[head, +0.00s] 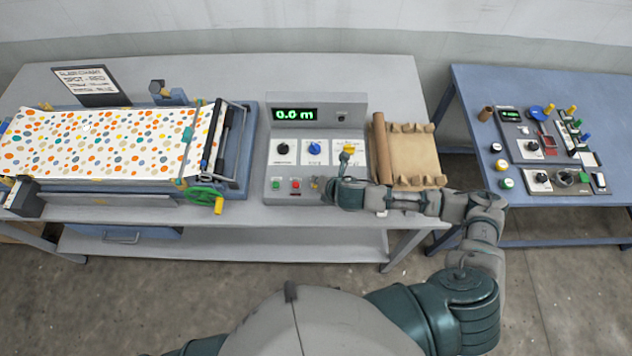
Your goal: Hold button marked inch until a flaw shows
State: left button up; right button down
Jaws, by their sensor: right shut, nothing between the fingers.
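The grey control box (357,115) stands at the middle of the table. Its green display (295,114) reads 0.0 m. A green button (276,185) and a red button (295,184) sit low on its front. My right gripper (318,186) is shut and empty, just right of the red button, with its fingertips at the panel. It covers what lies there, and I cannot tell whether it presses anything. Button labels are too small to read. The dotted sheet (100,140) lies across the press (232,150); no clear flaw stands out. My left gripper is out of view.
A sign (85,80) stands behind the sheet. A green handwheel (206,196) sticks out at the press's front. A brown roll and board (410,150) lie right of the box. A blue table (600,90) with small devices stands at the right.

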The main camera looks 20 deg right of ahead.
jog(key=shift+r, duration=0.2)
notch_tip(320, 180, up, 3)
jog(key=p, duration=0.2)
jog(key=shift+p, duration=0.3)
jog(key=shift+r, duration=0.95)
